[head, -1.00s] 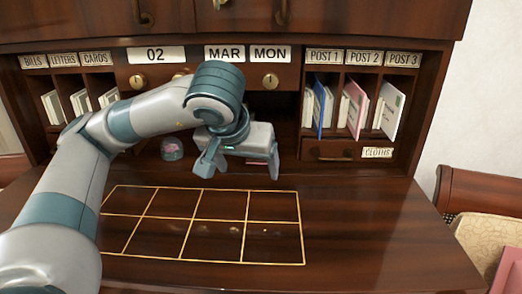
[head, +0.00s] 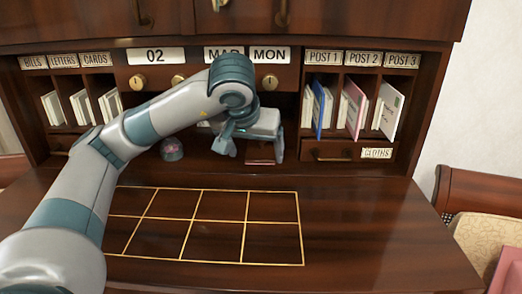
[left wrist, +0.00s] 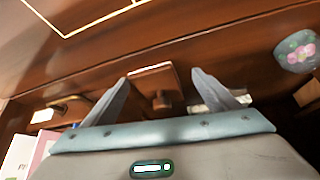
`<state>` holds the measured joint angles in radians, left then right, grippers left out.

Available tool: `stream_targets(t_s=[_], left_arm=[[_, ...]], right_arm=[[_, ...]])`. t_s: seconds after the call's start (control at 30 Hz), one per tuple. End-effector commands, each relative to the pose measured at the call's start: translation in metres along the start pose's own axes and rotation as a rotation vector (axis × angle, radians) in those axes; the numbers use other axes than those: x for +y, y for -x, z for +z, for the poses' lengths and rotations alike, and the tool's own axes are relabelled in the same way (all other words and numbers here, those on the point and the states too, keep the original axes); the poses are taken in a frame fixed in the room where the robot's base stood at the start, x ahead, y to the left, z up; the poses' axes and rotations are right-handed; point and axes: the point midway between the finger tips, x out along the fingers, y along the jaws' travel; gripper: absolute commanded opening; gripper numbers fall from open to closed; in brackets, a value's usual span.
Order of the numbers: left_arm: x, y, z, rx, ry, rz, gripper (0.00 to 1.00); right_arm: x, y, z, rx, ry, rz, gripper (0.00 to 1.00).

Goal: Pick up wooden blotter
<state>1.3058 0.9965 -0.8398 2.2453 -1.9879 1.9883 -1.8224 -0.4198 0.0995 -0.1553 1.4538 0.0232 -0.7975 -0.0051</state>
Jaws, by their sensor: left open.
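The wooden blotter (head: 260,153) is a small reddish-brown piece at the back of the desk, in the dark recess under the MON label. In the left wrist view the blotter (left wrist: 152,73) shows a flat wooden plate with a round knob. My left gripper (head: 251,150) is open, with its fingers spread to the left and right of the blotter in the picture. In the left wrist view the left gripper (left wrist: 160,76) has the blotter between its two fingertips, with no clear contact. Part of the blotter is hidden in the head view by the gripper. My right gripper is not in view.
A glass paperweight (head: 172,149) with a pink flower stands left of the gripper. Letter slots (head: 350,108) and a small CLOTHS drawer (head: 335,152) are at the right. Brass knobs (head: 269,82) sit above. The desktop with its gold grid (head: 243,220) is clear.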

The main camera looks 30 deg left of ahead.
Motion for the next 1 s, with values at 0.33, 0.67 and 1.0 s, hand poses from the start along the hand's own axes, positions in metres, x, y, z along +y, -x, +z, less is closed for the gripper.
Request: stream_targets(t_s=[0.33, 0.67, 1.0], left_arm=[[0.000, -0.020, -0.034, -0.004, 0.003, -0.001, 0.81], [0.000, -0.037, -0.039, 0.000, 0.000, 0.000, 0.81], [0.000, -0.037, -0.038, 0.000, 0.000, 0.000, 0.81]], right_arm=[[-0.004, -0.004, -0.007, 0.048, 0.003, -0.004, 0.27], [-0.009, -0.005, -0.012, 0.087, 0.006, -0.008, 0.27], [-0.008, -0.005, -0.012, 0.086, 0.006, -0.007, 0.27]])
